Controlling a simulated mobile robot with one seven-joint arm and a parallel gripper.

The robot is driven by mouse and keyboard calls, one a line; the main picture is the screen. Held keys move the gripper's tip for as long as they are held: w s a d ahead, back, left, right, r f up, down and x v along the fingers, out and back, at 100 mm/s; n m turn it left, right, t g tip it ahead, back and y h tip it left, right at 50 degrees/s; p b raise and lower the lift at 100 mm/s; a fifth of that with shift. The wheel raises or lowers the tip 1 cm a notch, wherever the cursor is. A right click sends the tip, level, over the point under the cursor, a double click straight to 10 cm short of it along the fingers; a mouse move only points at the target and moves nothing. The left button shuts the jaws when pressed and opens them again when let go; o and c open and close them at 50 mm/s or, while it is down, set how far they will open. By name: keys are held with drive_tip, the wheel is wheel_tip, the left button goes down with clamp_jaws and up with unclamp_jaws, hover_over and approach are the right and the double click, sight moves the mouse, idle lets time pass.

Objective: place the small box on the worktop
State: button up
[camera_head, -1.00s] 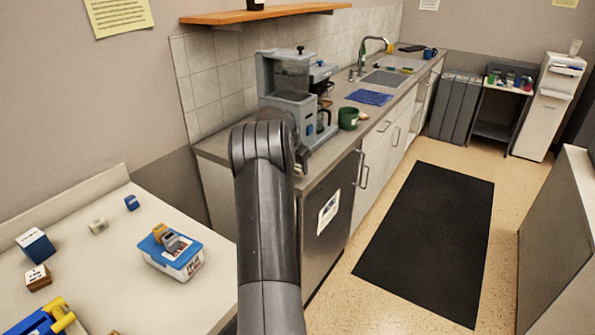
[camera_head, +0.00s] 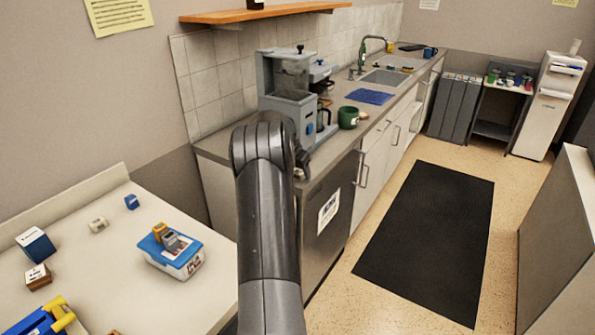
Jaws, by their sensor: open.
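The grey worktop (camera_head: 330,158) runs along the tiled wall, with a coffee machine (camera_head: 288,95) at its near end. Several box-like items lie on the pale table at lower left: a dark blue and white box (camera_head: 37,245), a brown box (camera_head: 38,277) and a little blue block (camera_head: 131,202). I cannot tell which one is the small box. My dark arm rises in the middle of the view and bends away near the worktop's near end.
A blue-lidded tub (camera_head: 173,255) with small items on top stands on the table (camera_head: 120,292). A green mug (camera_head: 348,118) and a blue cloth (camera_head: 370,96) are on the worktop, which has bare room around them. A black mat (camera_head: 425,240) covers the floor.

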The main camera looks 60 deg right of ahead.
drive_tip(key=v, duration=1.2)
drive_tip(key=shift+r, duration=0.2)
drive_tip(key=w+a+r+n+t+y, duration=0.1)
drive_tip(key=a+r+n, duration=0.25)
drive_tip(key=a, duration=0.85)
drive_tip(key=w+a+r+n+t, duration=0.15)
drive_tip(key=a+r, duration=0.25)
drive_tip(key=a, duration=0.7)
drive_tip(key=a+r+n+t+y, duration=0.1)
drive_tip(key=a+r+n, duration=0.25)
drive_tip(key=a, duration=0.85)
drive_tip(key=s+a+f+n+t+y, duration=0.1)
drive_tip(key=s+a+n, duration=0.3)
drive_tip(key=s+a, duration=0.5)
drive_tip(key=s+a+f+n+t+y, duration=0.1)
drive_tip(key=s+a+f+n, duration=0.2)
drive_tip(key=s+a, duration=0.6)
drive_tip(key=a+n, duration=0.2)
drive_tip(key=a, duration=0.6)
drive_tip(key=shift+s+f, duration=0.2)
drive_tip(key=shift+s, duration=0.05)
